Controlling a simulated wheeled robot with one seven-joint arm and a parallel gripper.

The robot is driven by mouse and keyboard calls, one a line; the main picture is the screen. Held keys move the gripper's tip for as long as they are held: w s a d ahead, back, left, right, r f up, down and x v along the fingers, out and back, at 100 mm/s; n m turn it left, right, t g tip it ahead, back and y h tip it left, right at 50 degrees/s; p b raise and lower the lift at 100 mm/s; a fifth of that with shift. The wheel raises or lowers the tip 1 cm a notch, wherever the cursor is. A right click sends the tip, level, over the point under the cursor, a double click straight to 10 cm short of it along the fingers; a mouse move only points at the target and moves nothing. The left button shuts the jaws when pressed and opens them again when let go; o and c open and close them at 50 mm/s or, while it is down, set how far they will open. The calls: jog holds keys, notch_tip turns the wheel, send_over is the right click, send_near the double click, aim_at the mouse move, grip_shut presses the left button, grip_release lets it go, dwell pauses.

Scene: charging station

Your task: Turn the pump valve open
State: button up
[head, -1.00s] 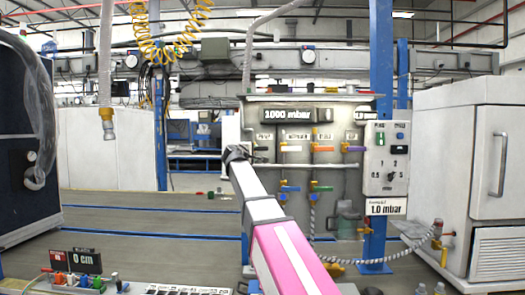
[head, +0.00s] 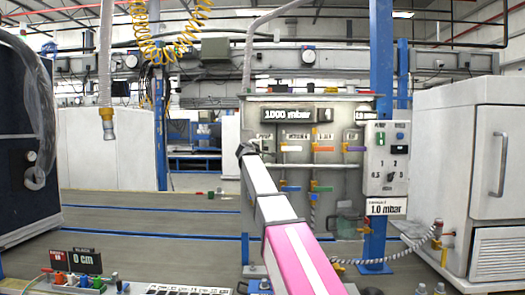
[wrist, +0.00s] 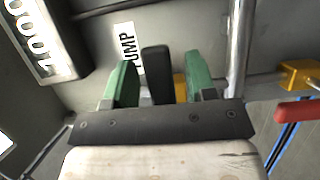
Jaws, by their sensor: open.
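The pump valve's black handle (wrist: 157,72) stands between the two green finger pads of my gripper (wrist: 159,84) in the wrist view. The gripper is open. The handle is close to the left pad, and I cannot tell if they touch. A gap to the right pad shows the yellow valve body (wrist: 180,88). The white PUMP label (wrist: 128,46) is just beyond the left pad. In the head view my gripper (head: 246,149) is at the left side of the valve panel (head: 345,180), by the PUMP label (head: 265,138); the valve is hidden there.
A display reading 1000 mbar (head: 286,115) is above the valves. Valves with orange (head: 325,149) and purple (head: 353,149) handles are to the right. A red handle (wrist: 297,110) on a yellow valve is right of my gripper. A vertical pipe (wrist: 240,45) runs close by.

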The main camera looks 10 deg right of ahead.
grip_shut()
